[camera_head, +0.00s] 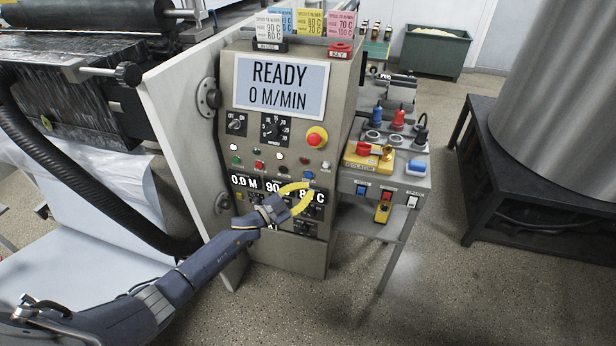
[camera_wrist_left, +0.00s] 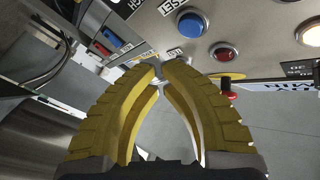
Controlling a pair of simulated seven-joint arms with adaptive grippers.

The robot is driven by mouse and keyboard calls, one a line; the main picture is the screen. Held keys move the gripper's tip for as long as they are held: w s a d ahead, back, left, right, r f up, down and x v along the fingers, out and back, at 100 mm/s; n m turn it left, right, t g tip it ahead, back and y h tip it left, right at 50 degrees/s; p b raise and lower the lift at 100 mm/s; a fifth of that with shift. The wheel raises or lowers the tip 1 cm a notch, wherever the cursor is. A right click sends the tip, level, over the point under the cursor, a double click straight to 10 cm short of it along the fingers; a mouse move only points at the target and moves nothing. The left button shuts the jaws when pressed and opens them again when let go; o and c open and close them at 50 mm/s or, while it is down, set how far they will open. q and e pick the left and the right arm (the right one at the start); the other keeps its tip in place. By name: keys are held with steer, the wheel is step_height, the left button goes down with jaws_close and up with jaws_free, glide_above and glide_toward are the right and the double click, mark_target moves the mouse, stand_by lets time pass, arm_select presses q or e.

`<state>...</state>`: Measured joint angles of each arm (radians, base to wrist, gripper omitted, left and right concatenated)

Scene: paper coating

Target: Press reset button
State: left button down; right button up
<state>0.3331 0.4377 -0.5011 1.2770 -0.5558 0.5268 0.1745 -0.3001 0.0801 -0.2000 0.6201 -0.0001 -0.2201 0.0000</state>
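The control panel (camera_head: 290,120) stands upright in the middle of the head view, its display reading READY, 0 M/MIN. A round blue button (camera_head: 308,175) is on its right side, above the number readouts. In the left wrist view the blue button (camera_wrist_left: 192,22) is at the top, beside a partly cut label ending in "SET". My left gripper (camera_head: 312,185) has yellow fingers with their tips together just below the blue button. In the wrist view the tips (camera_wrist_left: 165,66) meet, with nothing seen between them. Contact with the panel cannot be told. My right gripper is not in view.
A red button (camera_wrist_left: 223,51) and a lit white button (camera_wrist_left: 310,32) are near the blue one. A red emergency knob (camera_head: 317,137) sticks out higher up. A side table (camera_head: 415,180) with switches stands right of the panel. An open cabinet door (camera_head: 190,120) is on the left.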

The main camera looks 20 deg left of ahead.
arm_select(q)
steer(key=shift+s, duration=0.85)
